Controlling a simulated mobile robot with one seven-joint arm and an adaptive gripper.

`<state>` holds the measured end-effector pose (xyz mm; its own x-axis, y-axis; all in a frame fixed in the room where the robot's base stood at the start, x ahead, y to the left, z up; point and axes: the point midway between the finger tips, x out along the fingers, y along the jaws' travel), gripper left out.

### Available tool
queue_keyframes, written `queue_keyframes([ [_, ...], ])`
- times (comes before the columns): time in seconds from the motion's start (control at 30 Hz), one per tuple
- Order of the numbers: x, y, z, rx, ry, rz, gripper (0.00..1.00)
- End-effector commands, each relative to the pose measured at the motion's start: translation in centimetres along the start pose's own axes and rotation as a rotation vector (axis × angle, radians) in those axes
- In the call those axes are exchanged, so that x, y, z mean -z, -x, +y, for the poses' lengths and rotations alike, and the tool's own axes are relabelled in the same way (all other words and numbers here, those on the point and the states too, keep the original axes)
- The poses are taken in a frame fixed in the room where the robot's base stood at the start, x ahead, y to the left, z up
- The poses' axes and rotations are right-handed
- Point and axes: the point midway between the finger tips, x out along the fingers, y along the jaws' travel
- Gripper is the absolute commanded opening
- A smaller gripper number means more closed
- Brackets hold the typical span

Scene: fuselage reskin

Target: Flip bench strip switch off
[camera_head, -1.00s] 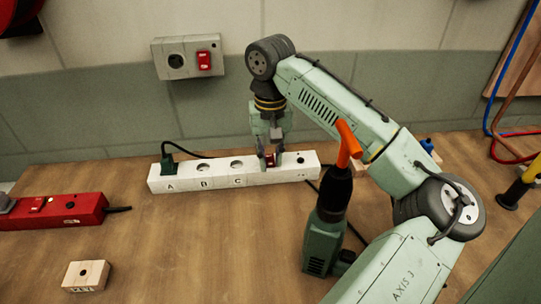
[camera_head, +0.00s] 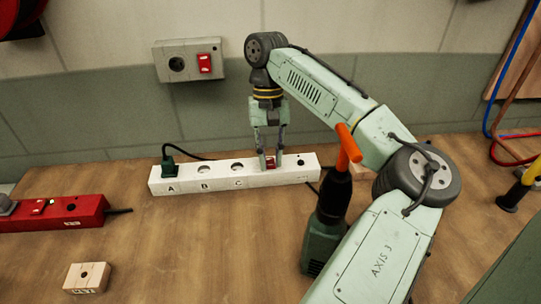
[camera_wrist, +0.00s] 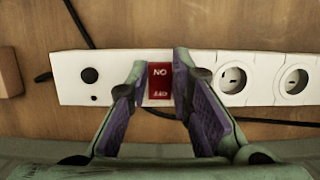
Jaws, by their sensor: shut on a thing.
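The white bench strip (camera_head: 215,180) lies on the wooden bench with sockets marked A, B and C and a green plug in socket A. Its red rocker switch (camera_head: 270,164) is near the right end. My gripper (camera_head: 270,157) points down at the strip, with a fingertip on either side of the switch. The gripper (camera_wrist: 160,76) is shut on the switch in the wrist view. Which way the rocker is tilted is hard to tell.
A red power strip (camera_head: 55,212) lies left, and a wooden block (camera_head: 87,277) in front. A wall box (camera_head: 188,60) with a red switch is behind. The bench middle is clear.

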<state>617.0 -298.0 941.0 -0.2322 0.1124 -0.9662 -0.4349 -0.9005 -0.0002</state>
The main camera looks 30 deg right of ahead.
Motion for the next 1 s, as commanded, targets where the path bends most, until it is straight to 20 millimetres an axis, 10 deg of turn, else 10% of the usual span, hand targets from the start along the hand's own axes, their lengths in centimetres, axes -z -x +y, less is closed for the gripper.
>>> queue_keyframes([
  [0.43,0.0,0.0,0.0,0.000,0.000,0.001,0.40],
  [1.0,0.0,4.0,0.0,-0.004,-0.003,0.004,0.40],
])
